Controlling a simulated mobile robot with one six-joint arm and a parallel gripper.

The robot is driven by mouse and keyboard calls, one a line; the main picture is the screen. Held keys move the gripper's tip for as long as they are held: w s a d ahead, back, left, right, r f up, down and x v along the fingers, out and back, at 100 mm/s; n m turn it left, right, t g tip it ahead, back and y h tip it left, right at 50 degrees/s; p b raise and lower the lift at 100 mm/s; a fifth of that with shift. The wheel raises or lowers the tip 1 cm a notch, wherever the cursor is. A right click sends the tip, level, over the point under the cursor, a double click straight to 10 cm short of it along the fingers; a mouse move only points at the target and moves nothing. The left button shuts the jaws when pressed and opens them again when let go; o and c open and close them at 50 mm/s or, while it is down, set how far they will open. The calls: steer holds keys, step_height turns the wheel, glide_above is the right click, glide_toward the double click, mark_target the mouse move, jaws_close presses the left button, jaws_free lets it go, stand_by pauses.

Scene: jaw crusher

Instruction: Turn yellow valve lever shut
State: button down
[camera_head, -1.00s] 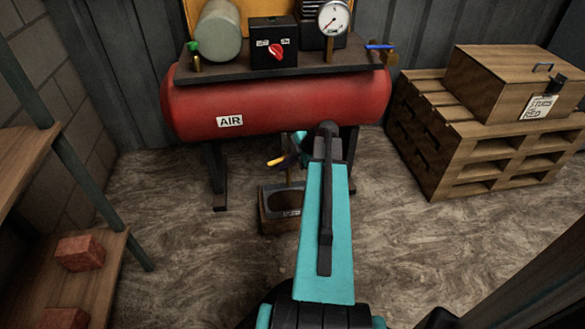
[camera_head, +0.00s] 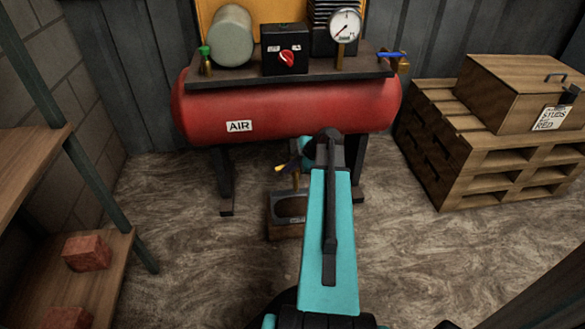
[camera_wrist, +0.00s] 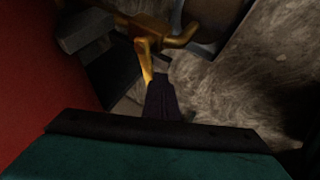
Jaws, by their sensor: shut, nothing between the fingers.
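The yellow valve lever (camera_head: 281,167) shows as a small yellow tip under the red tank, above a tray on the floor. In the wrist view a yellow-brass valve (camera_wrist: 165,38) stands at the top, with a yellow arm (camera_wrist: 145,62) running down towards my fingers. My gripper (camera_wrist: 163,98) is shut and empty, its dark fingers close to the end of that arm. I cannot tell whether they touch. In the head view my gripper (camera_head: 293,163) is small and dark, right by the lever; my teal arm hides part of that area.
The red air tank (camera_head: 290,108) hangs low over the gripper, on dark legs (camera_head: 225,180). A dark tray (camera_head: 293,212) sits on the floor below. Pallets with a wooden box (camera_head: 520,90) stand right, a shelf with bricks (camera_head: 87,252) left. The floor between is open.

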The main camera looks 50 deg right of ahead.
steer(key=shift+w+a+m+h, duration=0.15)
steer(key=shift+w+m+h, duration=0.55)
steer(key=shift+w+m, duration=0.3)
steer(key=shift+s, duration=0.1)
steer(key=s+a+r+p, duration=0.2)
steer(key=s+r, duration=0.6)
steer(key=s, duration=0.1)
steer(key=shift+a, duration=0.25)
steer(key=shift+s, duration=0.1)
